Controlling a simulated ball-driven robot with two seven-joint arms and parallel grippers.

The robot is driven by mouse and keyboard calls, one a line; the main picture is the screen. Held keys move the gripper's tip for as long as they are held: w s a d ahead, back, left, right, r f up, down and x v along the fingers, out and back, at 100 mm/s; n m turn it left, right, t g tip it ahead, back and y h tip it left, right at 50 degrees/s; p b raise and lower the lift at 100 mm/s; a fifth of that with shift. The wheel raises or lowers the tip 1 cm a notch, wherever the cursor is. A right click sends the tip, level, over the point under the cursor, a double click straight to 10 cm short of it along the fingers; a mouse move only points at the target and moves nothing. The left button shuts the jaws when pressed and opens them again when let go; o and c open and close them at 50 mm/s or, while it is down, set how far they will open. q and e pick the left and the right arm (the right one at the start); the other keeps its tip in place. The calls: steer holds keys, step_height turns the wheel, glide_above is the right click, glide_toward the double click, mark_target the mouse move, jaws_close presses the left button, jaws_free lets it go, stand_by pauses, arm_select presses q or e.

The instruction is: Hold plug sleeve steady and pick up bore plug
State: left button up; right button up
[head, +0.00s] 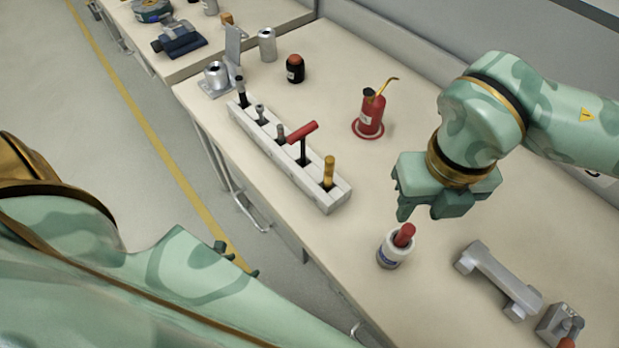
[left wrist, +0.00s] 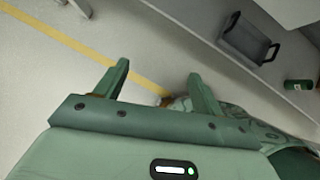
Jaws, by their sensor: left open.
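A white sleeve-like cylinder with a blue label (head: 389,252) stands upright on the bench, and a red plug (head: 404,235) sticks out of its top. These look like the plug sleeve and the bore plug. My right gripper (head: 422,212) hangs just above and behind them, fingers apart, not touching either. My left gripper (head: 237,260) is low at the left, off the bench's front edge, mostly hidden behind my arm. In the left wrist view it is open and empty (left wrist: 160,82) over the floor.
A white rack (head: 331,203) with several upright tools stands left of the sleeve. A red oil can (head: 370,112) is behind. The left wrist view shows a dark tray (left wrist: 248,40).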

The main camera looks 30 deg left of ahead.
mark_target(392, 250)
arm_select(q)
steer(key=s+d+r+m+h, duration=0.3)
steer(key=d+r+m+h, duration=0.25)
steer(key=r+m, duration=0.55)
steer(key=s+d+r+m+h, duration=0.35)
steer(key=d+r+m, duration=0.25)
steer(key=r+m, duration=0.5)
arm_select(e)
steer(key=shift+s, duration=0.1)
arm_select(q)
steer(key=w+d+r+n+g+h, duration=0.1)
steer(key=w+r, duration=0.1)
steer(key=w, duration=0.3)
steer(key=w+d+r+n, duration=0.2)
steer(key=w, duration=0.3)
steer(key=w+d+r+n+g+h, duration=0.1)
steer(key=w+d+r, duration=0.1)
steer(key=w, duration=0.3)
steer(key=shift+d+n+g+h, duration=0.15)
steer(key=shift+n+g+h, duration=0.15)
steer(key=shift+n, duration=0.1)
step_height(392, 250, up, 4)
steer(key=w+r+n+g+h, duration=0.1)
steer(key=w+n, duration=0.1)
steer(key=x, duration=1.6)
steer(key=shift+d+f, duration=0.25)
steer(key=shift+d, duration=0.1)
